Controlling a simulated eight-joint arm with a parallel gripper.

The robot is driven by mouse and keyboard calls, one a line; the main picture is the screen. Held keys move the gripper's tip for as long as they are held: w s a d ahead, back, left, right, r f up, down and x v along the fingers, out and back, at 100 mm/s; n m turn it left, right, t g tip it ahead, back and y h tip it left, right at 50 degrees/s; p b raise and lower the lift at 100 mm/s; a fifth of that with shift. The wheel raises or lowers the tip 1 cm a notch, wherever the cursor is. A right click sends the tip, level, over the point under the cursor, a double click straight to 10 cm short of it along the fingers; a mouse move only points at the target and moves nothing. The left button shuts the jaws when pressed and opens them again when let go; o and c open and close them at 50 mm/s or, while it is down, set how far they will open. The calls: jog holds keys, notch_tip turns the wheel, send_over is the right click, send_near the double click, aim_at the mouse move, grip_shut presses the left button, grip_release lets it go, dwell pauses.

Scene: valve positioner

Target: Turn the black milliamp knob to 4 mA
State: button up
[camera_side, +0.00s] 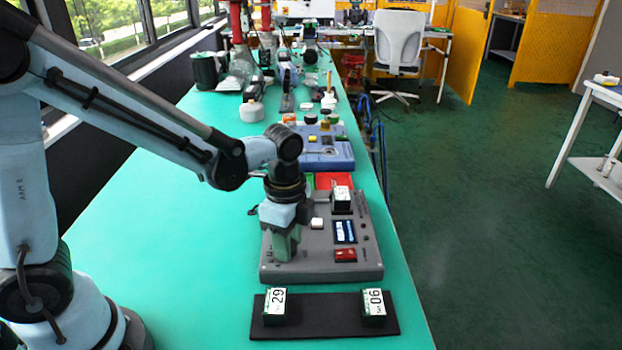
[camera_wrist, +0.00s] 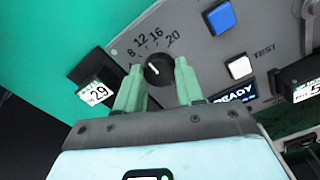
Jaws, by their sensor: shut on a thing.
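The black milliamp knob (camera_wrist: 160,72) sits on the grey panel of the positioner box between my two green fingertips in the wrist view. Its dial shows 8, 12, 16 and 20; the 4 mark is not visible. A small white mark shows on the knob, too small for me to read its direction surely. My gripper (camera_wrist: 159,66) is shut on the knob, one finger on each side. In the side view my gripper (camera_side: 285,243) reaches down onto the left part of the grey box (camera_side: 310,262) and hides the knob.
The box has a display (camera_wrist: 236,94) reading READY, a white TEST button (camera_wrist: 239,67), a blue button (camera_wrist: 221,17) and a red switch (camera_side: 345,255). A black strip (camera_side: 325,320) with labelled blocks lies in front. A blue box (camera_side: 328,157) stands behind. The green table is clear at left.

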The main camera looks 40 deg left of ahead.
jog(key=n, duration=0.5)
jog(key=shift+n, duration=0.3)
jog(key=n, duration=0.5)
jog(key=shift+a+n, duration=0.1)
jog(key=shift+n, duration=0.6)
jog(key=o, duration=1)
jog(key=shift+o, duration=0.2)
notch_tip(320, 180, up, 12)
